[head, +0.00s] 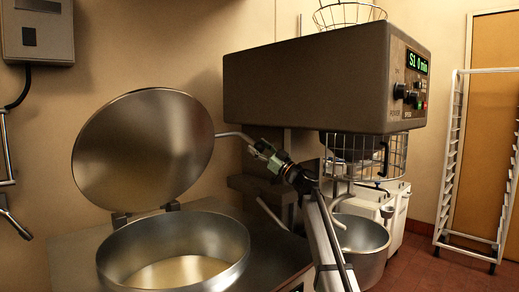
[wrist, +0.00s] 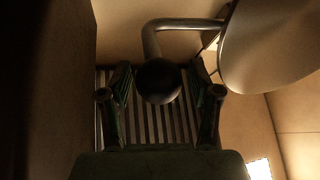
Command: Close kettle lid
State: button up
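The kettle lid (head: 143,150) is a round metal disc standing raised and tilted back on its hinge behind the kettle (head: 172,252). The kettle is open, with pale contents inside. A bent metal handle (head: 232,135) runs right from the lid's edge toward my gripper (head: 258,150). In the wrist view, the lid (wrist: 275,45) is at upper right and the handle (wrist: 180,24) ends in a dark round knob (wrist: 158,83). The knob shows between the two fingers of my gripper (wrist: 160,70), with gaps on both sides. The fingers are open; contact is not visible.
A large mixer head (head: 300,85) with a green display overhangs to the right of my gripper. Below it are a wire guard (head: 365,158) and a metal bowl (head: 360,245). A white rack (head: 447,170) stands far right. A wall box (head: 38,30) hangs at upper left.

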jog(key=shift+d, duration=0.1)
jog(key=v, duration=1.2)
